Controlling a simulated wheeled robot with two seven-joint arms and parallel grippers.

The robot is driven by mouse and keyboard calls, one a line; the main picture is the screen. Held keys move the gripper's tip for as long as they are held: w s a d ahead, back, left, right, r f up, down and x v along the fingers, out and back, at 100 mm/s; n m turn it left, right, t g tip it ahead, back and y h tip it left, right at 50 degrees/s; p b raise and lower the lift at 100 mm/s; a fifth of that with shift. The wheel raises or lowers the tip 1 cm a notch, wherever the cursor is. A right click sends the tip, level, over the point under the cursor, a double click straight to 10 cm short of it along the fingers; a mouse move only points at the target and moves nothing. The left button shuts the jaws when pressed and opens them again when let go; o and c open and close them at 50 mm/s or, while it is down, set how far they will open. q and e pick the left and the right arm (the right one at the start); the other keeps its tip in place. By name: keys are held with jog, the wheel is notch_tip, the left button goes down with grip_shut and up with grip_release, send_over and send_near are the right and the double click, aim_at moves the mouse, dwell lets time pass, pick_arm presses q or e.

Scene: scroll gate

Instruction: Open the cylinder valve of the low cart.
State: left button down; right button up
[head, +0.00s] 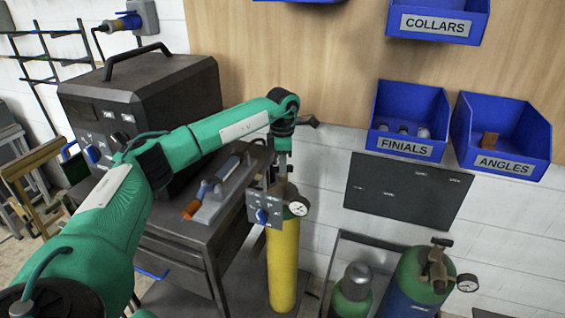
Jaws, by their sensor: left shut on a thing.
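A yellow cylinder (284,268) stands upright beside the dark cart (183,258). A round gauge (298,207) sits at its top right. My left arm reaches in from the left, and my left gripper (283,178) points down over the top of the yellow cylinder. It is shut on the valve there; the fingers and arm largely hide the valve, so I cannot tell how far it is turned. A grey plate with a blue knob (262,216) is just left of the gauge. My right gripper is not in view.
A dark welder-like box (140,105) and a grey tool with an orange tip (192,209) are on the cart. At right, a rack holds a green cylinder (412,275) with a gauge (467,283) and a smaller one (351,295). Blue bins (409,149) hang on the wall.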

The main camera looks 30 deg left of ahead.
pick_arm(q)
jog(key=n, duration=0.2)
jog(key=shift+r+n, duration=0.1)
jog(key=shift+n, duration=0.3)
jog(key=shift+n+p, duration=0.35)
jog(key=shift+n, duration=1.05)
jog(key=n, duration=0.2)
jog(key=shift+n, duration=0.3)
jog(key=n+p, duration=0.1)
jog(key=n, duration=0.1)
jog(key=shift+n, duration=0.4)
jog(key=n, duration=0.2)
jog(key=shift+n, duration=0.4)
jog(key=n, duration=0.2)
jog(key=shift+n+p, duration=0.3)
jog(key=shift+p, duration=0.1)
jog(key=shift+n, duration=0.9)
jog(key=n+p, duration=0.1)
jog(key=n, duration=0.3)
jog(key=shift+r, duration=0.1)
jog(key=shift+n+p, duration=0.45)
jog(key=shift+n, duration=1.65)
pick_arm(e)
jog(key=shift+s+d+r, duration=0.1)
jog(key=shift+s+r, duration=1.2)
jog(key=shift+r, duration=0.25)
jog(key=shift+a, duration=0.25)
